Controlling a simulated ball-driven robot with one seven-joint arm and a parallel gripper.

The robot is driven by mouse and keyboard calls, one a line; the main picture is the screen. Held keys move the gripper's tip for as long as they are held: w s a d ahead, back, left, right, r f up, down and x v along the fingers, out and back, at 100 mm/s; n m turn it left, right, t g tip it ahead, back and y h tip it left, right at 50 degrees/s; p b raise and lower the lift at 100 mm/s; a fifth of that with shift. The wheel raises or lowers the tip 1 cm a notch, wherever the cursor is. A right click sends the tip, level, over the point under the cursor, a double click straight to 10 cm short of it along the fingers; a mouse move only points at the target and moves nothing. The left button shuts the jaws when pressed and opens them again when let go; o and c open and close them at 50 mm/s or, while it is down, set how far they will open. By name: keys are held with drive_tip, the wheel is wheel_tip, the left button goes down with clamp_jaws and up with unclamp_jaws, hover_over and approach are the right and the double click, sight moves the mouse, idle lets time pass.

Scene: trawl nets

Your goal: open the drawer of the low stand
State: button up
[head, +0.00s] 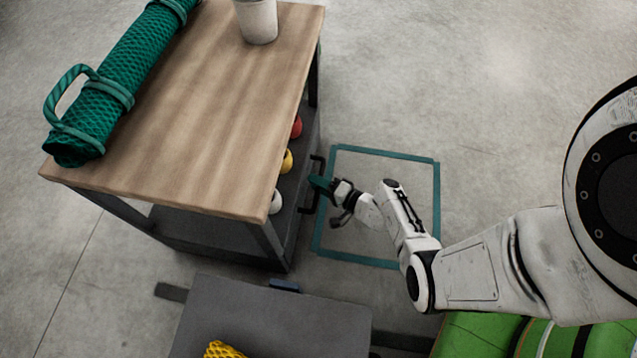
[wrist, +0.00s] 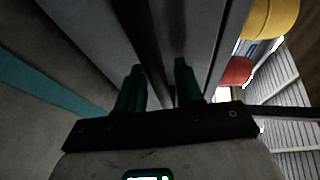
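The low stand (head: 186,95) has a wooden top and a grey lower part, with dark handle brackets (head: 317,163) on its right side. My gripper (head: 320,185) is at this handle and hides its middle in the head view. In the wrist view, the two dark green fingers (wrist: 160,85) stand apart, pointing at a grey panel (wrist: 95,25). A dark bar (wrist: 145,40) runs up the picture between them. Whether the fingers touch it is not clear.
Red, yellow and white floats (head: 286,160) sit inside the stand. A green rolled net (head: 110,90) and a white pot (head: 257,20) stand on top. A grey low box (head: 270,315) with yellow netting is near. Teal-outlined floor (head: 400,200) is clear.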

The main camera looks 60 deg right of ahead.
clamp_jaws()
drive_tip(key=shift+s, duration=0.1)
idle(0.3)
